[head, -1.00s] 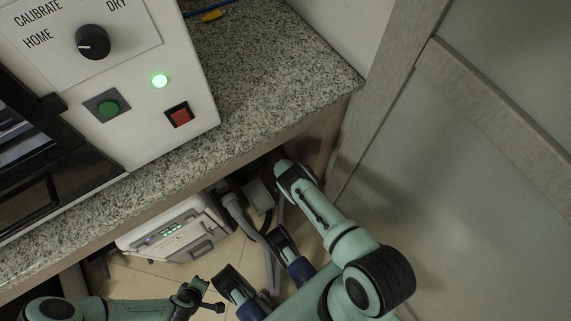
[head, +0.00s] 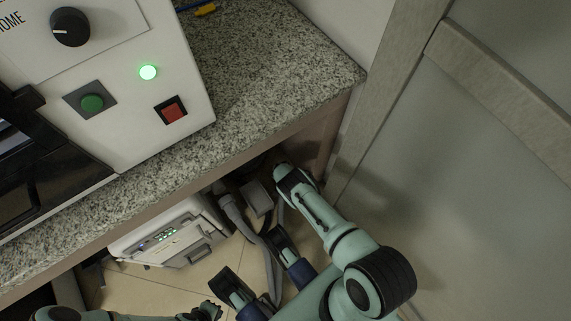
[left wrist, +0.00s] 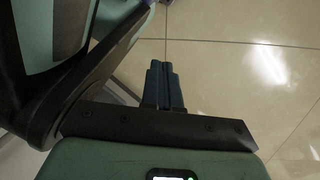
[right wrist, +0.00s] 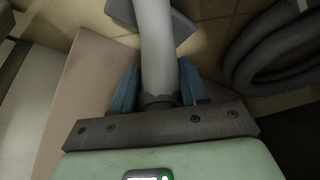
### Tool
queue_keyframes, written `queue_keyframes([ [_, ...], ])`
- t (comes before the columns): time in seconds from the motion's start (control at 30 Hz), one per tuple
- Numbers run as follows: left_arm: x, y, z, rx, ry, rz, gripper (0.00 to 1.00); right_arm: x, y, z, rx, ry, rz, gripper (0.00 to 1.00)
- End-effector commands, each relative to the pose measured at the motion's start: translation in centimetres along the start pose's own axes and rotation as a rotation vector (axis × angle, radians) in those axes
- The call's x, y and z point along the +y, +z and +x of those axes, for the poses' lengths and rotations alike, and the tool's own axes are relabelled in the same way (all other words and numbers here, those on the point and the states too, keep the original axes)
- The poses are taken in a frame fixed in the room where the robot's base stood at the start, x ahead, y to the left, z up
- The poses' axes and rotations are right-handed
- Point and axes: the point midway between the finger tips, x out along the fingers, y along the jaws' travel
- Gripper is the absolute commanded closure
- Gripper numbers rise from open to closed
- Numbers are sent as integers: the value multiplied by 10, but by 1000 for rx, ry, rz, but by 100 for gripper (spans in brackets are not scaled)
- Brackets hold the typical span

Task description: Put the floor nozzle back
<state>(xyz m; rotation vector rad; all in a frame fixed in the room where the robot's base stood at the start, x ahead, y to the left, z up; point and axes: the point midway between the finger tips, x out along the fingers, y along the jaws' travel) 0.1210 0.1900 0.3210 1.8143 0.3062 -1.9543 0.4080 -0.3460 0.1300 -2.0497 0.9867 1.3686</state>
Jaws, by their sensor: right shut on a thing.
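The floor nozzle (right wrist: 156,45) shows in the right wrist view as a grey tube running up to a wedge-shaped grey head. My right gripper (right wrist: 153,90) is shut around this tube, with a blue finger on each side.
A white machine (head: 172,238) with green lights stands under the granite counter (head: 265,75). A grey hose (head: 240,216) runs beside it; coiled hose (right wrist: 270,45) lies right in the right wrist view. A cabinet side and a grey door (head: 480,170) bound the right.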

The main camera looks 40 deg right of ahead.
Motion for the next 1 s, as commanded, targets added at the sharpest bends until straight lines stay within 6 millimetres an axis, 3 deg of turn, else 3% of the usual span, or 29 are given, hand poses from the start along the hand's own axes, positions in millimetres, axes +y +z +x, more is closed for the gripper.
queue_keyframes([
  [0.73,-13,16,11,-61,-26,-19,100,0,3,8,1,-1,-1,100],
  [0.77,-13,17,11,-63,-27,-20,100,0,4,8,0,0,-1,53],
  [0.83,-13,16,10,-61,-26,-19,100,0,4,8,0,0,-1,31],
  [1.0,-13,16,10,-60,-26,-19,100,0,4,8,0,0,-1,31],
])
